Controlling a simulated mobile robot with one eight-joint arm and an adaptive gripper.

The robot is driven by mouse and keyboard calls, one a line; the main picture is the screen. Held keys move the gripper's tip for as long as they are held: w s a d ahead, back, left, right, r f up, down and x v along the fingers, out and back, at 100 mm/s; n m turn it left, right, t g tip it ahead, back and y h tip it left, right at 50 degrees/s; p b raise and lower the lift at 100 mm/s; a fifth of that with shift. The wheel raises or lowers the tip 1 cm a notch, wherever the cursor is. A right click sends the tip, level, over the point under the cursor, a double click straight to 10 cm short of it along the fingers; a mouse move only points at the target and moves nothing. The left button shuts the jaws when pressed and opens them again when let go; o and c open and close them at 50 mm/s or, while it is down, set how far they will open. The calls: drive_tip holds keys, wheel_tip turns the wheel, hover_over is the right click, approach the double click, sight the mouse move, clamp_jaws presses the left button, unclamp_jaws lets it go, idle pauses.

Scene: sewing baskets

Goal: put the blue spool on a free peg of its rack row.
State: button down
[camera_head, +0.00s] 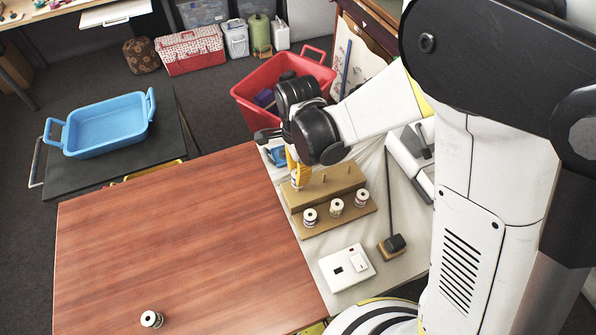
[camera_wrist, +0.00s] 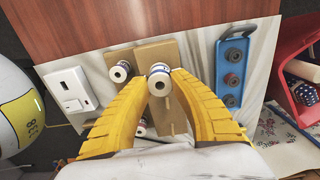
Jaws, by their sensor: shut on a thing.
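In the wrist view, my gripper (camera_wrist: 160,78) has its yellow fingers shut on the blue spool (camera_wrist: 160,72), which shows a white top and a blue edge. In the head view, my gripper (camera_head: 296,178) is over the left end of the raised back row of the wooden rack (camera_head: 318,190); the held spool is mostly hidden there. I cannot tell whether it touches a peg. Bare pegs show to the right on that back row. The lower front row carries three spools (camera_head: 336,207). One of them also shows beside my left finger in the wrist view (camera_wrist: 121,70).
Another spool (camera_head: 151,319) stands on the brown table (camera_head: 180,240) near its front edge. A white switch box (camera_head: 346,268) and a black-based rod stand (camera_head: 394,243) are near the rack. A blue holder (camera_wrist: 232,80) lies beside it. A red bin (camera_head: 250,100) stands behind.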

drive_tip(key=shift+f+b, duration=1.8)
drive_tip(key=shift+f, duration=0.2)
drive_tip(key=c, duration=1.1)
unclamp_jaws()
drive_tip(key=shift+c, duration=0.2)
drive_tip(key=shift+r, duration=0.1)
wheel_tip(320, 180, up, 12)
